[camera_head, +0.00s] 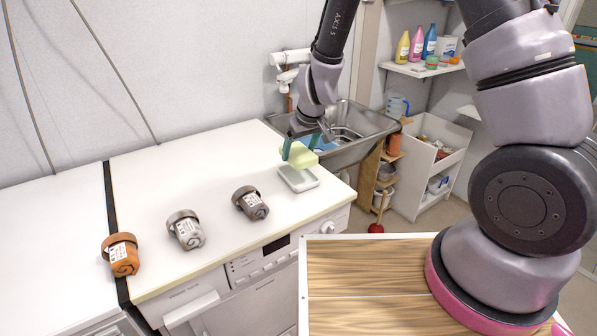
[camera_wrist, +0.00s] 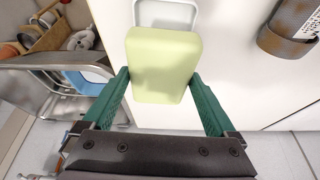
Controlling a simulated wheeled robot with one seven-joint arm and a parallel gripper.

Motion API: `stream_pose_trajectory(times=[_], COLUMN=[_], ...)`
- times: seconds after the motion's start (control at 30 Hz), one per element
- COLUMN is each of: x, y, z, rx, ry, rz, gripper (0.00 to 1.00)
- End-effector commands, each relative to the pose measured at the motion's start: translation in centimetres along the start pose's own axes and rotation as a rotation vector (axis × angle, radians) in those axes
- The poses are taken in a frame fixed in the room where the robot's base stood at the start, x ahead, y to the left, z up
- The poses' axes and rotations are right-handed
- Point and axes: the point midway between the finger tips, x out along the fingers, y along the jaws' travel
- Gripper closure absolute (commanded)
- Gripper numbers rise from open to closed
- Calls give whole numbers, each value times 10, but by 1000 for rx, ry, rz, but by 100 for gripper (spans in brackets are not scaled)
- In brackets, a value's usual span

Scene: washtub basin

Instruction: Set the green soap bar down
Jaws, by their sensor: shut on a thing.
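The pale green soap bar (camera_head: 299,155) is in my gripper (camera_head: 301,146), above the white worktop near its right end. In the wrist view the soap bar (camera_wrist: 163,64) sits between the two green fingers of my gripper (camera_wrist: 158,92), which is shut on its sides. A small white dish (camera_head: 299,179) lies on the worktop just below the soap bar in the head view. In the wrist view the dish's rim (camera_wrist: 166,5) shows beyond the soap bar, which hides part of it. The gap between soap bar and dish is hard to judge.
A metal sink (camera_head: 365,124) is behind the worktop's right end. The worktop (camera_head: 180,170) behind the jars is clear.

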Motion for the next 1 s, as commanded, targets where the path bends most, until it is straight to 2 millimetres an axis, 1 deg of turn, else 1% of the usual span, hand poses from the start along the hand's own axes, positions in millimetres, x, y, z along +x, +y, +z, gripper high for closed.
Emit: stream_pose_trajectory(times=[0.03, 0.33, 0.5, 0.6, 0.77, 0.8, 0.83, 1.0], x=[8, 34, 55, 61, 62, 62, 62, 62], y=[2, 1, 0, 0, -1, 0, 0, 0], z=[4, 15, 23, 26, 29, 29, 30, 31], rx=[4, 3, 3, 2, 2, 2, 2, 2], ry=[-4, -2, -2, -2, -7, -9, -9, -13], rz=[0, -1, -1, -1, -2, -2, -2, -2], gripper=[80, 80, 80, 80, 80, 4, 0, 0])
